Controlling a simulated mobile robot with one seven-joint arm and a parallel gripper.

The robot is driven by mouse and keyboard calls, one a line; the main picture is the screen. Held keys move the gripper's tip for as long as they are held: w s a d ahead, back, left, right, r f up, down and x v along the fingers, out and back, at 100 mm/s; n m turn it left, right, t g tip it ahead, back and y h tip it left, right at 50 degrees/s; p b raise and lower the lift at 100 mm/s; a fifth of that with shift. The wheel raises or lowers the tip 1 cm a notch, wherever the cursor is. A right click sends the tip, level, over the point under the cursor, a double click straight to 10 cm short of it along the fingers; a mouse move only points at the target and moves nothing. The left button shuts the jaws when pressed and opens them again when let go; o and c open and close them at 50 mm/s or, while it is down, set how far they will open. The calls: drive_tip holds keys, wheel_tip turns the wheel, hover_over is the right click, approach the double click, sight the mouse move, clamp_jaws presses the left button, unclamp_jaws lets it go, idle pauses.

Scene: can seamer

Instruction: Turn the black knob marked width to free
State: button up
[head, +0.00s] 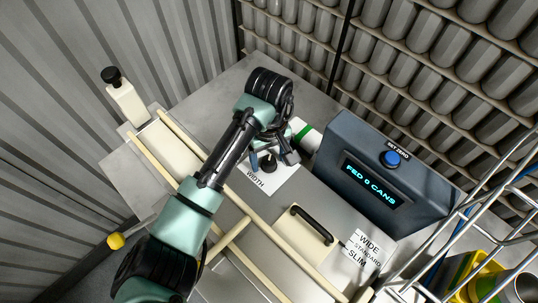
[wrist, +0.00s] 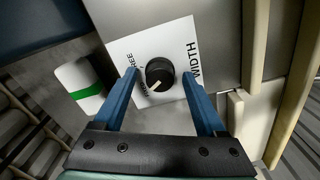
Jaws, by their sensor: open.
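The black knob (wrist: 160,74) is on a white plate (wrist: 128,50) lettered WIDTH along one edge and, partly hidden, FREE on another. A pale pointer line on the knob points to the lower left in the wrist view, not at the FREE lettering. My gripper (wrist: 168,90) is open, its blue fingers on either side of the knob with a gap to each. In the head view the knob (head: 269,163) shows beside the fingers of my gripper (head: 272,158).
A grey console (head: 385,165) reading FED 0 CANS, with a blue button (head: 391,158), stands to the right. A white cylinder with a green band (head: 305,134) lies close by my gripper. Cream rails and a black handle (head: 311,222) are nearer.

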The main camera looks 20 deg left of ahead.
clamp_jaws()
idle(0.3)
drive_tip(key=shift+r+p, duration=0.15)
drive_tip(key=shift+p, duration=0.3)
drive_tip(key=shift+d+r+m+p, duration=0.15)
drive_tip(key=shift+m+p, duration=0.45)
drive_tip(key=shift+p, duration=0.35)
drive_tip(key=shift+m+p, duration=0.7)
drive_tip(key=shift+p, duration=0.4)
drive_tip(key=m+p, duration=0.2)
drive_tip(key=m, duration=0.2)
drive_tip(key=shift+f, duration=0.2)
drive_tip(key=shift+m+p, duration=0.8)
drive_tip(key=shift+m, duration=1.9)
